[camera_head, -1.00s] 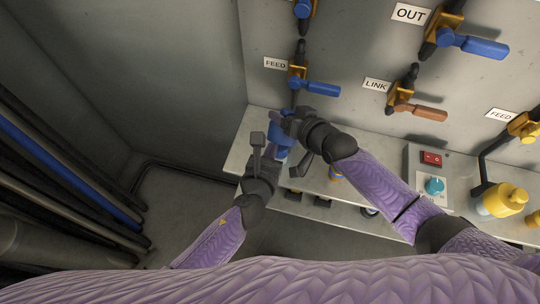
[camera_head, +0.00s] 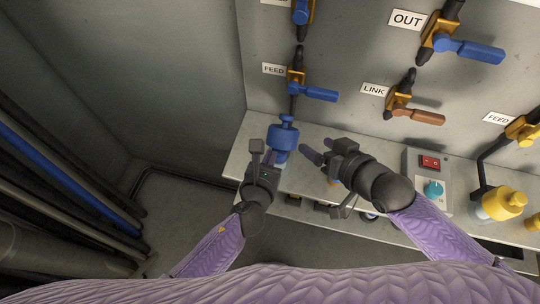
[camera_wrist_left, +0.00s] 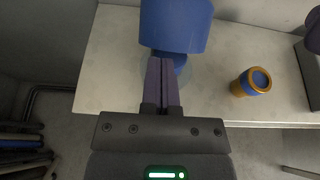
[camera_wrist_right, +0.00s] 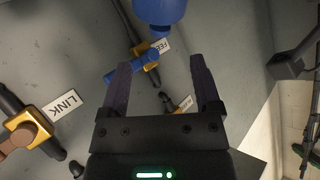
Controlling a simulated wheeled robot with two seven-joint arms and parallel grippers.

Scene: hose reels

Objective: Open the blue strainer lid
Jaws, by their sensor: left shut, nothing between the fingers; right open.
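The blue strainer (camera_head: 283,136) stands on the pale shelf below the left FEED valve, with a round, stepped blue top. Its blue body fills the top of the left wrist view (camera_wrist_left: 175,25). Whether its lid has turned or loosened, I cannot tell. My left gripper (camera_head: 276,164) is shut and empty, its fingertips low at the front of the strainer; in the left wrist view the fingers (camera_wrist_left: 162,80) overlap it, and contact is unclear. My right gripper (camera_head: 321,150) is open and empty, to the right of the strainer and apart from it. The strainer shows beyond its fingers in the right wrist view (camera_wrist_right: 160,10).
A blue valve handle (camera_head: 320,94) and a brown LINK handle (camera_head: 425,116) stick out from the wall above. A switch box (camera_head: 430,163) and yellow strainer (camera_head: 503,201) stand further right.

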